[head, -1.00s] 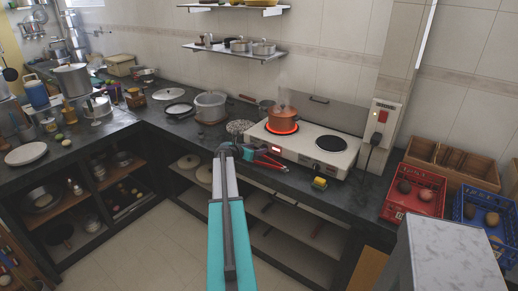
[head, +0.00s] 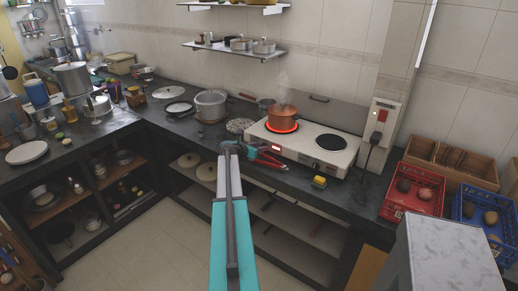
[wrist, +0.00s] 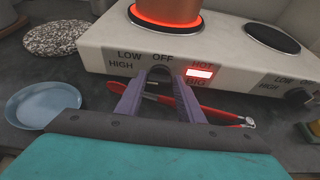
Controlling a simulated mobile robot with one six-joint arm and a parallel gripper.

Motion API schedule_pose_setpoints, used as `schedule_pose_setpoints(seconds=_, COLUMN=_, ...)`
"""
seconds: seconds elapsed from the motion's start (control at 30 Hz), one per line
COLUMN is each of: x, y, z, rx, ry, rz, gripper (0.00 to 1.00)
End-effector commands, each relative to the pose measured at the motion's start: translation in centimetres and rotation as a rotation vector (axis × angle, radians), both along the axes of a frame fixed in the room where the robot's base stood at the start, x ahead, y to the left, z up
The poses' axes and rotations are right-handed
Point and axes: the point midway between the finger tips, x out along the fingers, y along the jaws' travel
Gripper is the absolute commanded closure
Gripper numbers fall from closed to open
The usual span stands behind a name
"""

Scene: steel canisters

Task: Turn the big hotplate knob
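The white hotplate (head: 347,160) stands on the counter with two burners. The big burner glows red under a copper pot (head: 283,119). In the wrist view the big knob (wrist: 160,72) is a dark round shape below the OFF mark, left of the lit HOT panel (wrist: 201,73) and the BIG label. My gripper (wrist: 161,80) has one finger on each side of this knob; whether both fingers press on it I cannot tell. The knob's lower part and its pointer are hard to make out. The small knob (wrist: 300,97) is at the right, clear of my gripper.
Red-handled tongs (wrist: 200,108) lie on the counter below my fingers. A blue-grey bowl (wrist: 42,103) and a speckled round mat (wrist: 57,38) are at the left. A yellow sponge (head: 319,182) lies before the hotplate. Steam rises from the pot.

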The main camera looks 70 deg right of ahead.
Motion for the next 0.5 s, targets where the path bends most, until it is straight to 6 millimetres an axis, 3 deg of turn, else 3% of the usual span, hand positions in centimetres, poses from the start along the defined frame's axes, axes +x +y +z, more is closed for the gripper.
schedule_pose_setpoints(seconds=0.5, x=-0.22, y=0.15, z=-0.24, rx=-0.027, ry=-0.098, rz=0.001, gripper=0.88)
